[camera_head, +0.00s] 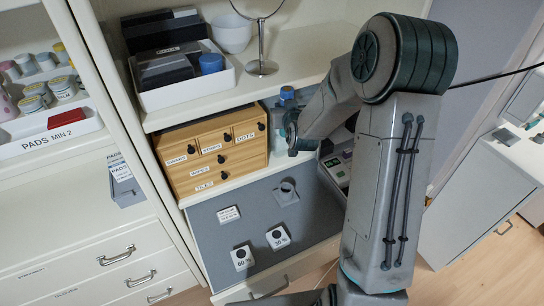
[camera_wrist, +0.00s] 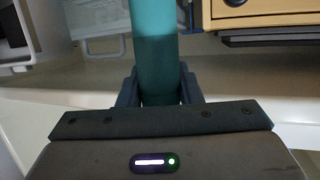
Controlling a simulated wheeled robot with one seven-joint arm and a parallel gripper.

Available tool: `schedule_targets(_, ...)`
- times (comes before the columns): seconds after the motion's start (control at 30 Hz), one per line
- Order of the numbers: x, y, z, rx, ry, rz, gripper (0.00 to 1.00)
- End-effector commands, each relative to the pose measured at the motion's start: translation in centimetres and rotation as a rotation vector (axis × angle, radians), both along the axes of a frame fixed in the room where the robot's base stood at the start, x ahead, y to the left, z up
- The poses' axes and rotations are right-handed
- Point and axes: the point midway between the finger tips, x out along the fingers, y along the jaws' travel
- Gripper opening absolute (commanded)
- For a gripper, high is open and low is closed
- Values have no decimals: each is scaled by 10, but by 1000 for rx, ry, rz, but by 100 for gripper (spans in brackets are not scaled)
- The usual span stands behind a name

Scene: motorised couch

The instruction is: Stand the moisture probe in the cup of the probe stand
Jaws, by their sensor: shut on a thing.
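My gripper (camera_wrist: 158,88) is shut on a teal cylinder, which I take to be the moisture probe (camera_wrist: 154,40). In the wrist view it extends up out of the frame from between the two dark fingers; its ends are not seen.
The wooden drawer box (camera_head: 215,155) stands left of my wrist. A shelf with a white tray (camera_head: 190,92) and a round mirror (camera_head: 262,68) is above. Two labelled blocks, 60 % (camera_head: 242,258) and 30 % (camera_head: 277,238), are on the grey surface. A grey device (camera_head: 336,168) is at its right.

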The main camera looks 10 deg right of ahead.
Motion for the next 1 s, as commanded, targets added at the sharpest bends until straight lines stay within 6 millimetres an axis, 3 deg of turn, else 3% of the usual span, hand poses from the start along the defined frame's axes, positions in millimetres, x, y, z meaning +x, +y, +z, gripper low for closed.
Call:
schedule_targets(0.27,-9,-3,-48,2,-1,170,7)
schedule_targets(0.6,-41,3,-102,4,-15,453,7)
schedule_targets(1.0,-74,8,-125,2,-22,649,7)
